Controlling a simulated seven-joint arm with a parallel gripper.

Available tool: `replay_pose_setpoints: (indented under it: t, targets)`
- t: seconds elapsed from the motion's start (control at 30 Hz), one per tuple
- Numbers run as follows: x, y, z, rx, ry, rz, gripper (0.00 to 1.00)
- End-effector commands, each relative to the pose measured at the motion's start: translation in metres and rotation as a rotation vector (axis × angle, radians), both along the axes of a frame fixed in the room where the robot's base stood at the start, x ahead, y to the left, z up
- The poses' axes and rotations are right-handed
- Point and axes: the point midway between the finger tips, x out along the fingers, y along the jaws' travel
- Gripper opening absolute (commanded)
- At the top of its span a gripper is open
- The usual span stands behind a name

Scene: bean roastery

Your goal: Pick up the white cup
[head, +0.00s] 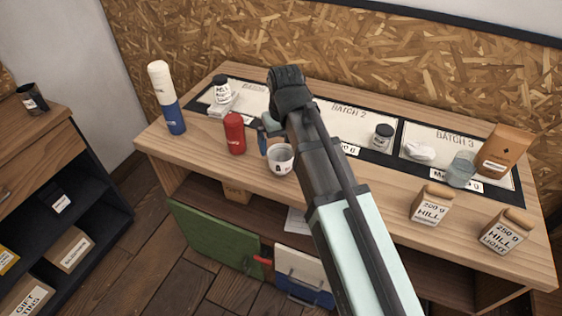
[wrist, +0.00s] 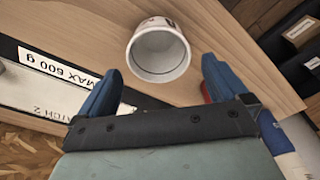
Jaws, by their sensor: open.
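The white cup (head: 281,160) stands upright near the front edge of the wooden bench, with a dark mark on its side. In the wrist view the cup (wrist: 158,50) shows its open mouth and empty-looking inside, just past the fingertips. My gripper (wrist: 161,66) is open, with one blue finger toward each side of the cup and nothing between them. In the head view my gripper (head: 265,141) is right behind the cup, partly hidden by my arm. I cannot tell whether a finger touches the cup.
A red canister (head: 235,134) stands close left of the cup. A white-and-blue bottle (head: 167,98) is farther left. Behind are batch mats with a black-lidded jar (head: 381,137).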

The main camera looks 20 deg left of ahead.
Motion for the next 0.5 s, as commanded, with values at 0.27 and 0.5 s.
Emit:
replay_pose_setpoints:
  t: [0.27,0.5]
  targets:
    - [-0.001,-0.002,-0.022,-0.001,0.001,0.0,1.0]
    - [0.0,0.0,-0.047,-0.001,0.001,0.0,1.0]
